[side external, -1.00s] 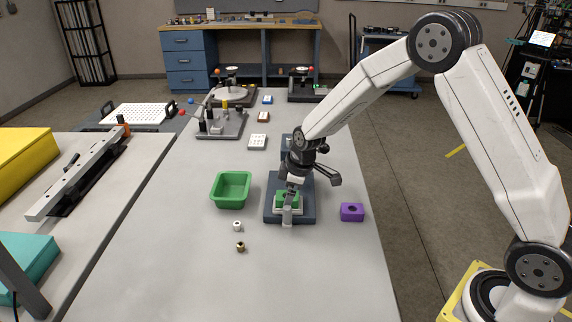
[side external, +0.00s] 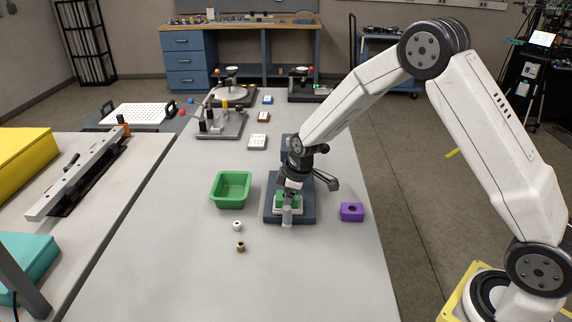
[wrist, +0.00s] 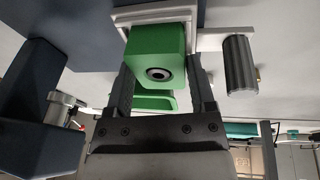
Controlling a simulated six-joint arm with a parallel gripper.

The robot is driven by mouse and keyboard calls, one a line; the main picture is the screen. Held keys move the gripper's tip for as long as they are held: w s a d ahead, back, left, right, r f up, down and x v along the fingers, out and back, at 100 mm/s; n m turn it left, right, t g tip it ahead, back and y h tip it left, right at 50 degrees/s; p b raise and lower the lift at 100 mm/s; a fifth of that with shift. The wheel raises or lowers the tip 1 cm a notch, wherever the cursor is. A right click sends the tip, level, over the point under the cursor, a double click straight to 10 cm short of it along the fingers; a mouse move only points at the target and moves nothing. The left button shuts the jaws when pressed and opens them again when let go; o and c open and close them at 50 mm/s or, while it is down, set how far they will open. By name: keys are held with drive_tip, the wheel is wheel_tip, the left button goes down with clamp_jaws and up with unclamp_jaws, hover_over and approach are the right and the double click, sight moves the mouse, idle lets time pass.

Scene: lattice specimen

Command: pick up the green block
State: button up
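The green block (side external: 279,198) sits in a pale frame on a dark blue-grey base plate (side external: 272,214) in the side external view. My gripper (side external: 289,192) points down over it and hides part of it. In the wrist view the green block (wrist: 158,40) has a dark round hole in its near face. The two fingers of my gripper (wrist: 161,88) stand apart, one toward each side of the block. A gap shows at the right finger; contact at the left finger is unclear. The block still rests in its frame.
A grey cylinder (side external: 287,216) stands at the front of the frame. A green bin (side external: 232,204) is to the left and a purple block (side external: 352,212) to the right. Two small fittings, white (side external: 237,226) and brass (side external: 240,246), lie in front.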

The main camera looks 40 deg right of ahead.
drive_tip(key=shift+c, duration=1.3)
drive_tip(key=shift+r, duration=0.1)
drive_tip(key=shift+r, duration=0.2)
clamp_jaws()
drive_tip(key=shift+r, duration=0.65)
drive_tip(key=s+r, duration=1.1)
drive_tip(key=s, duration=0.3)
drive_tip(key=shift+w, duration=0.1)
